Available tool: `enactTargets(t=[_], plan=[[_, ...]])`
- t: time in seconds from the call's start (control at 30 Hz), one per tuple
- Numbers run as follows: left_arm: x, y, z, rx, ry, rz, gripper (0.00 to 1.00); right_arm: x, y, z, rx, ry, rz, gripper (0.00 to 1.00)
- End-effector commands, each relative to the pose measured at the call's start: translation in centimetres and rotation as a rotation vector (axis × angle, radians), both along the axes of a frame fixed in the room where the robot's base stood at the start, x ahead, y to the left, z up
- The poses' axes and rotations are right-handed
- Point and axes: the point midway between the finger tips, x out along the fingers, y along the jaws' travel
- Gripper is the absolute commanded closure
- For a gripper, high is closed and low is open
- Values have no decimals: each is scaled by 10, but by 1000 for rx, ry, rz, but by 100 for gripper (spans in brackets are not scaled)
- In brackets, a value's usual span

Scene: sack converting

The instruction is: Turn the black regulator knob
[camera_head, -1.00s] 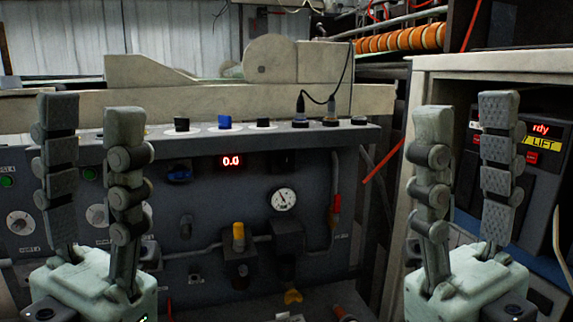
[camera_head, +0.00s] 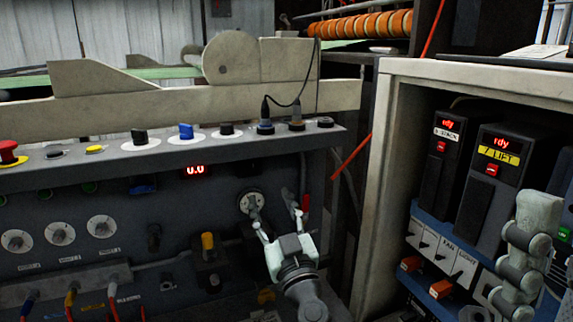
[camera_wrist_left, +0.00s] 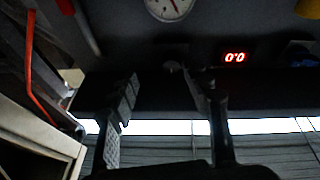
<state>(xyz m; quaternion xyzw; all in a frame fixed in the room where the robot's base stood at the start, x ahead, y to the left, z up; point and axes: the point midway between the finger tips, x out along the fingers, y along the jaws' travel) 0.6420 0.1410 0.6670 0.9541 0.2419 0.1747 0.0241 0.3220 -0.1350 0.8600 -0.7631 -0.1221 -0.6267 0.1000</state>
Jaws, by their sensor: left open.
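The dark control panel (camera_head: 60,190) fills the left of the head view. My left gripper (camera_head: 274,202) is open and empty in front of it, its fingers pointing up beside the round white gauge (camera_head: 249,203). In the left wrist view, which looks upside down, the two fingers (camera_wrist_left: 166,84) stand apart below the gauge (camera_wrist_left: 170,7). I cannot pick out the black regulator knob for certain; the dark fitting under the gauge is largely hidden by my left gripper.
A yellow knob (camera_head: 208,242) is left of my left gripper. Black and blue selectors line the ledge above, with a red 0.0 display (camera_head: 195,170) below. A pale cabinet (camera_head: 365,200) with black control boxes (camera_head: 492,180) stands at right.

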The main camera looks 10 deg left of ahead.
Motion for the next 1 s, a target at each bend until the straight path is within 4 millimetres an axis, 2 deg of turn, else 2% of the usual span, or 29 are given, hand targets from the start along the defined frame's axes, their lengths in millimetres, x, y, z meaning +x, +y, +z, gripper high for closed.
enactTargets(t=[0.17, 0.63, 1.0], plan=[[-10, 14, 11, -25, -86, 87, 51, -1, -1, 0, 7, 9, -1, 60], [38, 51, 35, -25, -87, 91, 51, 4, 1, -1, 1, 41, 0, 60], [46, 56, 38, -27, -84, 89, 51, 4, 1, 0, 0, 47, 1, 60]])
